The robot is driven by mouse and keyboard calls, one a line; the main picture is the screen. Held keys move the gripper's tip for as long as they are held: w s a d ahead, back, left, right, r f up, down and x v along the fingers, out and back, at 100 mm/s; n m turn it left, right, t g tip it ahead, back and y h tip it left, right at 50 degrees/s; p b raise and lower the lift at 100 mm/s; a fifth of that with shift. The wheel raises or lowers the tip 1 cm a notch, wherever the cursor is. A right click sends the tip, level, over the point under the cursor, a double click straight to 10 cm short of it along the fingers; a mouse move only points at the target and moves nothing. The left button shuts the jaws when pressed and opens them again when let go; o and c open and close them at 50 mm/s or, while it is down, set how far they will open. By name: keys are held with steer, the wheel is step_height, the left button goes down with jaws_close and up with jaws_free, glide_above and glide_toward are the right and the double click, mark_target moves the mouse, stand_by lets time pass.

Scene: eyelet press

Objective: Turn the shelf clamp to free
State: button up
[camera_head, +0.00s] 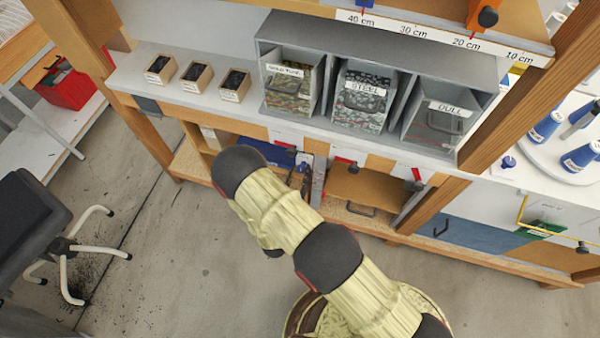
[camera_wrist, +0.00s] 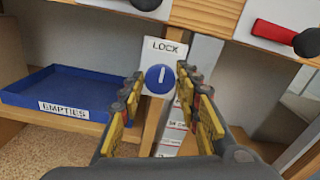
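A round blue knob (camera_wrist: 158,83) with a white upright line sits on a white plate marked LOCK (camera_wrist: 164,47) in the wrist view. The line points up, toward the word LOCK. My gripper (camera_wrist: 160,88) is open, with one yellow-padded finger on each side of the knob in the picture. I cannot tell whether the fingers touch it. No label reading free shows. In the head view my arm hides most of this spot. An orange clamp (camera_head: 481,14) with a black knob sits on the scale rail at top right; no label shows which part is the shelf clamp.
A blue tray marked EMPTIES (camera_wrist: 62,98) lies left of the knob. A red lever (camera_wrist: 278,34) with a black end is at upper right. Grey bins (camera_head: 288,88) and small boxes (camera_head: 197,75) stand on the bench above. A stool (camera_head: 35,220) stands at left.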

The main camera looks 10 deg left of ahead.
steer(key=c, duration=0.6)
steer(key=shift+c, duration=0.5)
steer(key=shift+m, duration=0.4)
steer(key=m, duration=0.3)
steer(key=shift+m, duration=0.4)
steer(key=m, duration=0.3)
steer(key=shift+m+b, duration=0.3)
steer(key=shift+b, duration=0.05)
steer(key=m+b, duration=0.1)
steer(key=m, duration=0.4)
steer(key=m+b, duration=0.1)
steer(key=m, duration=0.3)
steer(key=shift+m, duration=0.3)
